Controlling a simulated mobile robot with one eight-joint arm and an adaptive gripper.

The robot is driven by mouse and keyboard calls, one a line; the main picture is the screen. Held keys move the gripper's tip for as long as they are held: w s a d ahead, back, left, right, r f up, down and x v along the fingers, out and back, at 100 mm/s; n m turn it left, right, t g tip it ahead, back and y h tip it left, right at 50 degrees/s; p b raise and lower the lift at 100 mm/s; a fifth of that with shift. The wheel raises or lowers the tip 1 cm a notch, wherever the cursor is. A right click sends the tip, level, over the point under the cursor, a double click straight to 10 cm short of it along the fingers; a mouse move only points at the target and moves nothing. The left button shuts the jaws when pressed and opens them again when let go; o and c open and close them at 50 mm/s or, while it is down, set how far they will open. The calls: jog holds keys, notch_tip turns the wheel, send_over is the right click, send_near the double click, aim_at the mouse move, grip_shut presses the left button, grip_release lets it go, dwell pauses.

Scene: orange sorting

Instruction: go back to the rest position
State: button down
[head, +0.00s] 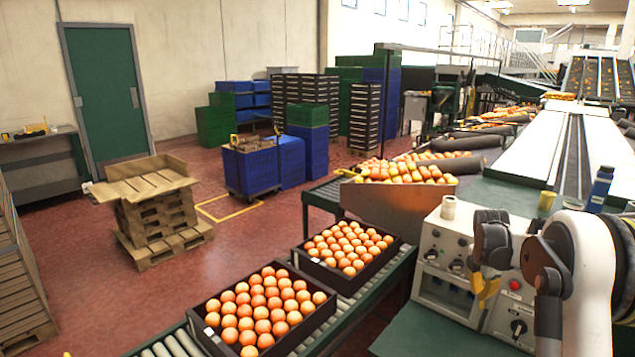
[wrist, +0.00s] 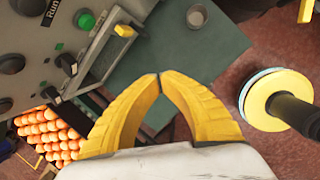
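My gripper (head: 485,290) is at the right in the head view, in front of the control box (head: 440,240). Its yellow fingers fill the middle of the wrist view (wrist: 158,76). Their tips meet, and nothing shows between them. My arm is folded at the right edge of the head view. Two dark crates of oranges stand on the roller conveyor: a near one (head: 305,329) and a farther one (head: 382,268). The gripper is apart from both, to their right. Some oranges (wrist: 45,135) also show at the lower left of the wrist view.
The control box with knobs and buttons stands close to my gripper. A pallet stack (head: 155,220) and blue crates (head: 250,170) stand on the red floor, with free floor between.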

jog(key=s+a+r+m+t, duration=0.3)
jog(key=s+a+r+m, duration=0.7)
jog(key=s+a+r, duration=0.75)
jog(key=s+a+f+m+t+y, duration=0.1)
jog(key=s+a+f+m, duration=0.1)
jog(key=s+a+m, duration=0.2)
jog(key=s+a+f+m+t+y, duration=0.1)
jog(key=s+a+f+m, duration=0.1)
jog(key=s+a+m, duration=0.3)
jog(key=s+a, duration=0.3)
jog(key=s, duration=0.3)
jog(key=shift+s+f+m, duration=0.2)
jog(key=shift+f+m, duration=0.05)
jog(key=shift+m, duration=0.05)
